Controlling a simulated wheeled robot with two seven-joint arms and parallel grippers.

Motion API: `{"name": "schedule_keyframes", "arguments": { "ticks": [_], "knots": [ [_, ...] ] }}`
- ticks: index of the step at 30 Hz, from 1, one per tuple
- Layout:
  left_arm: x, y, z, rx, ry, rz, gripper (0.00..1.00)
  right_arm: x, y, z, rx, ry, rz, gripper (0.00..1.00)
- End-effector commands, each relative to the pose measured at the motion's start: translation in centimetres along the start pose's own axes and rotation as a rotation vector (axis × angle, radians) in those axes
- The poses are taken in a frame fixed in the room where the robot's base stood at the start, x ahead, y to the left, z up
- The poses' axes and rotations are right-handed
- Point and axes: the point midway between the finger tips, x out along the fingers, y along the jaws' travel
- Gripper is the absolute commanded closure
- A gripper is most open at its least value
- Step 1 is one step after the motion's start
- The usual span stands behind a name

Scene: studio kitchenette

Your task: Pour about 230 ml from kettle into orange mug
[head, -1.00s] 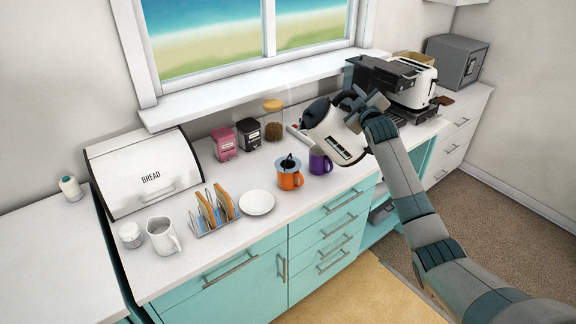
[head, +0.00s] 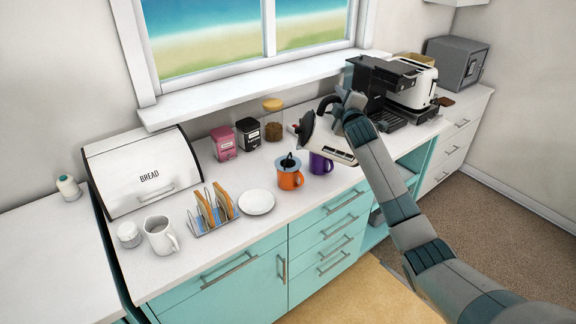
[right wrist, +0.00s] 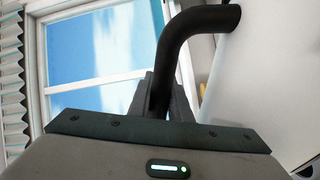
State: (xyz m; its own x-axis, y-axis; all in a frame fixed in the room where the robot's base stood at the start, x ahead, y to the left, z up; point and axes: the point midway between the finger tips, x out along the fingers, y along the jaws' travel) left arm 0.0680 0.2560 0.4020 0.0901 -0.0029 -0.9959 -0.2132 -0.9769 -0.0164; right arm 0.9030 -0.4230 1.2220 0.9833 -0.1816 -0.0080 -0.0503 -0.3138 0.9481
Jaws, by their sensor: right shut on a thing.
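My right gripper (head: 347,102) is shut on the black handle of the white kettle (head: 322,139). The kettle is tilted to the left and held above the counter, its spout end toward the orange mug. In the right wrist view the black handle (right wrist: 172,60) runs between the fingers, and the white kettle body (right wrist: 270,75) shows at right. The orange mug (head: 289,180) stands upright on the counter, below and left of the kettle, with a dark blue-grey piece over its top. I cannot see whether liquid is flowing or how full the mug is. My left gripper is not in view.
A purple mug (head: 320,164) stands right beside the orange mug, under the kettle. A white plate (head: 257,202) and a toast rack (head: 212,213) are to the left. Pink (head: 224,144) and black (head: 248,134) canisters stand behind. A coffee machine (head: 378,85) and toaster (head: 412,82) are at right.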

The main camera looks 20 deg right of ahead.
Motion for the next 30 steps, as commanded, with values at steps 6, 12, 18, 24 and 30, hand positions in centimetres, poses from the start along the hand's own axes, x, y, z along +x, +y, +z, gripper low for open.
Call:
{"name": "schedule_keyframes", "arguments": {
  "ticks": [6,12,18,24,30],
  "knots": [
    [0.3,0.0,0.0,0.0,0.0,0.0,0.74,0.0,0.1,-1.0,-0.054,0.005,0.011,1.0],
    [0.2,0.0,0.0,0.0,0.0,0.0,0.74,0.0,-0.1,-1.7,-0.084,0.005,0.011,1.0],
    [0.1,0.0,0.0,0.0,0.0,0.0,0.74,0.0,-0.3,-2.3,-0.106,0.004,0.01,1.0],
    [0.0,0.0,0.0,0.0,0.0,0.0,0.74,0.0,-0.4,-2.8,-0.13,0.004,0.011,1.0],
    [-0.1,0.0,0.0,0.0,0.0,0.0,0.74,0.0,-0.6,-3.5,-0.155,0.003,0.011,1.0]
  ]
}}
